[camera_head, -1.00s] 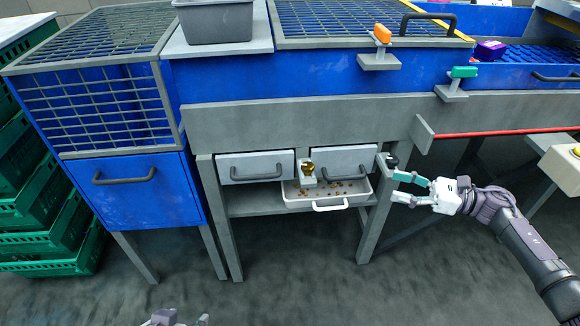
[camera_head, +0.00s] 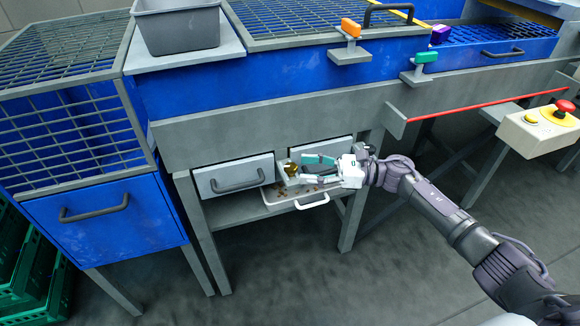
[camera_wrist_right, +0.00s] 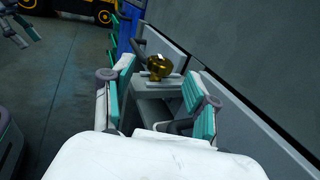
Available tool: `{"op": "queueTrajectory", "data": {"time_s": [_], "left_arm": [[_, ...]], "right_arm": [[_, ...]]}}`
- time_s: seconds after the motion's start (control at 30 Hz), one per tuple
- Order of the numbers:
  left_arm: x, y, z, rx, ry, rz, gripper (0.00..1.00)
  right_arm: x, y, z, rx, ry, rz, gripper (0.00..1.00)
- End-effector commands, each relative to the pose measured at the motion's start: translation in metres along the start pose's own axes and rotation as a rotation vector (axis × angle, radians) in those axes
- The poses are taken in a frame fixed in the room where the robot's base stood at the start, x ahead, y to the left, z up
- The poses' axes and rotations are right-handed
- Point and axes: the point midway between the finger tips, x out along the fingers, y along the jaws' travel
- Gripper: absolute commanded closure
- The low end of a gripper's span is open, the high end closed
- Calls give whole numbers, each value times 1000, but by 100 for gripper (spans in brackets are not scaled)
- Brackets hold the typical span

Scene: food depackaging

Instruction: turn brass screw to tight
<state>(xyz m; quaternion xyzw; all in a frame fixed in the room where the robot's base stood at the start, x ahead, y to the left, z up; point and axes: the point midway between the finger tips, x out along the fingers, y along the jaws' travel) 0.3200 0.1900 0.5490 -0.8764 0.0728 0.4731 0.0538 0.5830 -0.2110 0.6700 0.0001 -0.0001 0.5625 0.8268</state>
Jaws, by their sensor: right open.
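The brass screw (camera_head: 291,168) sits on a small grey bracket between the two grey drawer fronts, above a white tray (camera_head: 283,199). In the right wrist view the brass screw (camera_wrist_right: 159,67) shows ahead, between the spread fingers and a little beyond their tips. My right gripper (camera_head: 303,170) is open, its teal-padded fingers pointing left at the screw. In the right wrist view the open fingers (camera_wrist_right: 158,82) stand on both sides of it. I cannot tell whether either finger touches it. What looks like part of my left gripper (camera_wrist_right: 22,28) shows at the upper left of the wrist view; its jaw state is unclear.
The left drawer (camera_head: 233,176) has a dark handle. The table leg (camera_head: 354,215) stands under my right wrist. An orange lever (camera_head: 350,28) and a green lever (camera_head: 425,58) are above. A control box with a red button (camera_head: 565,106) is at right.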

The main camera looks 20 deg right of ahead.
Motion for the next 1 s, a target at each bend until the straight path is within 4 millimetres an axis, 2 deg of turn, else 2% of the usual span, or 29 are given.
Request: {"op": "queueTrajectory", "data": {"time_s": [0.1, 0.3, 0.67, 1.0], "left_arm": [[0, 0, 1, 0, -5, 0, 41], [-1, 0, 1, 0, -6, -1, 41], [-1, 0, 1, 0, -7, 0, 41], [-1, 0, 1, 0, -7, 0, 41]], "right_arm": [[22, 0, 1, -1, -1, 2, 41], [42, 0, 0, 0, 0, 0, 41], [47, 0, -1, 0, 1, -1, 41], [46, 0, 0, 0, 1, -1, 98]]}}
